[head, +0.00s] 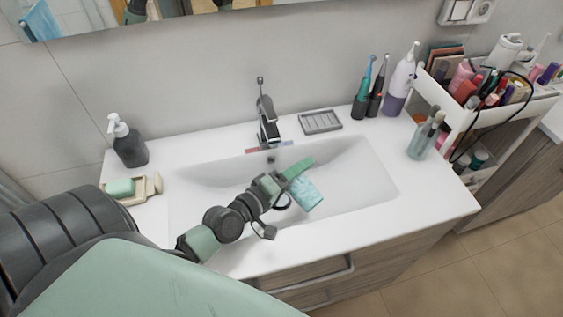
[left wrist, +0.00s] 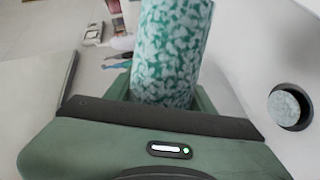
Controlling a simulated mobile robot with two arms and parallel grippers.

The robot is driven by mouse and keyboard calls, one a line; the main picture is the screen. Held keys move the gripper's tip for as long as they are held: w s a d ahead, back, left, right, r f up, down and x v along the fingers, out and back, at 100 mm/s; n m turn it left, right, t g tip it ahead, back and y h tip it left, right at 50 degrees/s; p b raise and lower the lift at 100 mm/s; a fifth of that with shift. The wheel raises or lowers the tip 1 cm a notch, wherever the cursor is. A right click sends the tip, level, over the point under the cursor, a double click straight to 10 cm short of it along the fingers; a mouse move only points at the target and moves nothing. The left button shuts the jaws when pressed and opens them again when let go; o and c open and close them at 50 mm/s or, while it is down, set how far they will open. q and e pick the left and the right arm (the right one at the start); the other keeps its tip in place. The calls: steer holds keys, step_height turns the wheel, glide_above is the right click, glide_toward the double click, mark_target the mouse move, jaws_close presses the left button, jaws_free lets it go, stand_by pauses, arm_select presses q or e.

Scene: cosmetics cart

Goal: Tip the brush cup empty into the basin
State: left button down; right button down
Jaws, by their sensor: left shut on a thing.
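The brush cup (head: 306,194), teal and white speckled, is in my left gripper (head: 292,180) above the white basin (head: 350,185) in the head view. It is tilted well over, its lower end to the lower right. In the left wrist view, the cup (left wrist: 168,50) fills the space between the fingers and rises out of the picture top. My left gripper is shut on it. The cup's mouth and inside are hidden, so I cannot tell what it holds. No loose brushes are visible in the basin. My right gripper is not in view.
The tap (head: 267,122) stands behind the basin, with a ribbed grey dish (head: 320,122) to its right. A clear tumbler (head: 421,141) stands on the right rim, near the loaded cart (head: 455,108).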

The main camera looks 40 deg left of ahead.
mark_target(307, 178)
arm_select(q)
steer(key=shift+s+d+r+p, duration=0.1)
steer(key=shift+d+r+p, duration=0.3)
steer(key=shift+r, duration=0.1)
steer(key=shift+d+f+m, duration=0.1)
steer(key=shift+d+m, duration=0.05)
steer(key=shift+m, duration=0.65)
steer(key=r+m+p, duration=0.1)
steer(key=m+p, duration=0.1)
steer(key=d+m+p, duration=0.1)
steer(key=p, duration=0.1)
steer(key=r+m+y+p, duration=0.1)
steer(key=m, duration=0.1)
steer(key=shift+s+d+r+m+t+p, duration=0.2)
steer(key=shift+d+r+m+t+p, duration=0.1)
steer(key=shift+d+r+t+p, duration=0.1)
steer(key=s+d+r+m+t+p, duration=0.1)
steer(key=d+m+p, duration=0.2)
steer(key=d+m, duration=0.3)
steer(key=shift+s+r+m+y, duration=0.25)
steer(key=shift+r+m+y, duration=0.05)
steer(key=shift+m, duration=0.1)
steer(key=shift+a, duration=0.1)
